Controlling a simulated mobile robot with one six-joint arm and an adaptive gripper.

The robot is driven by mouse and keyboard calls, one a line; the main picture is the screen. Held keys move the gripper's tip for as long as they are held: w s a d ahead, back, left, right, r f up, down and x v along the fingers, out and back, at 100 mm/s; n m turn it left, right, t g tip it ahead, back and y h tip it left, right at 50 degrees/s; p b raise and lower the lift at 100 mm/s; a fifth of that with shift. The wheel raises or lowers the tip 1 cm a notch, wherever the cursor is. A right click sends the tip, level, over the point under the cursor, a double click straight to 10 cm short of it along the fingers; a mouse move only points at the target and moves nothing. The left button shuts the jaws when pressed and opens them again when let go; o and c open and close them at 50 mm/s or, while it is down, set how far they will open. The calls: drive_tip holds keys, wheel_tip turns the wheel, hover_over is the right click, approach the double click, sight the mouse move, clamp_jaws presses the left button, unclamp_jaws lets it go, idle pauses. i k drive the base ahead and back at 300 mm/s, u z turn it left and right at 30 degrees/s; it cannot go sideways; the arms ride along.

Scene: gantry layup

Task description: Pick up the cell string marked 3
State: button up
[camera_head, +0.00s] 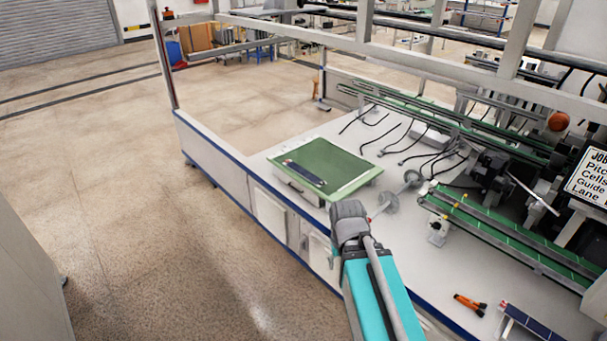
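A dark, narrow strip (305,172) that looks like a cell string lies on the left part of a green board (345,160). The board rests on the white bench. A second blue strip with pale edges (530,324) lies at the lower right, partly cut off by the frame. I cannot read a number on either strip. My teal arm reaches up from the bottom edge to a grey joint in front of the green board. My gripper's fingers cannot be made out, so I cannot tell what they hold.
Green rails (510,235) and dark machinery stand on the right. Grey discs (388,202) sit right of my arm's joint. Black cables (410,148) cross the bench behind the board. An orange-and-black tool (469,304) lies at the front. Gantry beams (300,33) span above. The floor at left is clear.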

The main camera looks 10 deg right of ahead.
sight(312, 178)
drive_tip(key=u, duration=1.4)
drive_tip(key=i, duration=3.1)
